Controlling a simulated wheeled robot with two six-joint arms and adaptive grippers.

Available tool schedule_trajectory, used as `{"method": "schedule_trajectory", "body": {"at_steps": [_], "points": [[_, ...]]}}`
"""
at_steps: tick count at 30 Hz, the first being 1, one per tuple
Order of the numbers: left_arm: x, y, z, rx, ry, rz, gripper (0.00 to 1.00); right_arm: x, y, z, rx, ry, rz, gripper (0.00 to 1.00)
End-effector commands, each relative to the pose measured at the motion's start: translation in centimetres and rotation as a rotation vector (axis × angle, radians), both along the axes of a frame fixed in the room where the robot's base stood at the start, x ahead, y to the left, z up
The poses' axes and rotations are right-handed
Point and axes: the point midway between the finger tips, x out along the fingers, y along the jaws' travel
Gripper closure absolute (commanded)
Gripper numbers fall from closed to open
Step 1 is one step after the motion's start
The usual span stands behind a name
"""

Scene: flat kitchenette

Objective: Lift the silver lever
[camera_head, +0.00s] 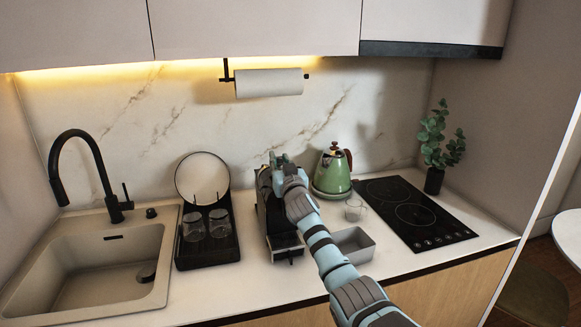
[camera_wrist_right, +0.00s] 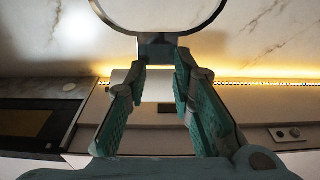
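A narrow black appliance (camera_head: 281,238) with a silvery front edge stands on the counter, in the middle of the head view. My right gripper (camera_head: 277,163) is over its top rear part and hides much of it. In the right wrist view the two teal fingers of this gripper (camera_wrist_right: 160,72) are apart. A rounded pale panel with a dark rim (camera_wrist_right: 158,14) lies just past the fingertips, with a dark piece below it close to the tips. I cannot clearly make out the silver lever in either view, nor whether a finger touches it. My left gripper is not in view.
A green kettle (camera_head: 332,171), a glass cup (camera_head: 354,209) and a grey metal tray (camera_head: 355,244) are to the right, before the black cooktop (camera_head: 414,213). A black rack (camera_head: 207,252) with glasses and the sink (camera_head: 83,262) are left. A paper roll (camera_head: 268,82) hangs above.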

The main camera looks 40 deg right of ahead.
Motion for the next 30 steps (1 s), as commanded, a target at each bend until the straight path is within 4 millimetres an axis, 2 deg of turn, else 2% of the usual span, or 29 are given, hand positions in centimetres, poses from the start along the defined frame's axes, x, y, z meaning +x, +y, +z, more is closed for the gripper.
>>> {"method": "schedule_trajectory", "body": {"at_steps": [1,4,5,14,17,20,30], "points": [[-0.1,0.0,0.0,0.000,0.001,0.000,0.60,0.0,0.0,-0.1,0.000,0.000,0.000,0.64],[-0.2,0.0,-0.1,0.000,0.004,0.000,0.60,-0.1,-0.1,-0.1,0.000,0.001,-0.001,0.48],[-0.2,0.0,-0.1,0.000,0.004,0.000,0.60,-0.1,-0.1,-0.1,0.001,0.001,-0.002,0.47],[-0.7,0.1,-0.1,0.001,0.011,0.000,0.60,-0.3,-0.3,-0.2,0.001,0.002,-0.005,0.47],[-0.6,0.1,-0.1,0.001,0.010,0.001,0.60,-1.0,-0.1,-0.3,-0.001,0.001,-0.007,0.47],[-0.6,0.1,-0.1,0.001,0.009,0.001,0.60,-2.4,0.4,-0.5,-0.002,0.002,-0.006,0.47],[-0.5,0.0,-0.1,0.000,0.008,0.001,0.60,-10.1,3.5,-1.5,-0.002,0.005,-0.004,0.47]]}}
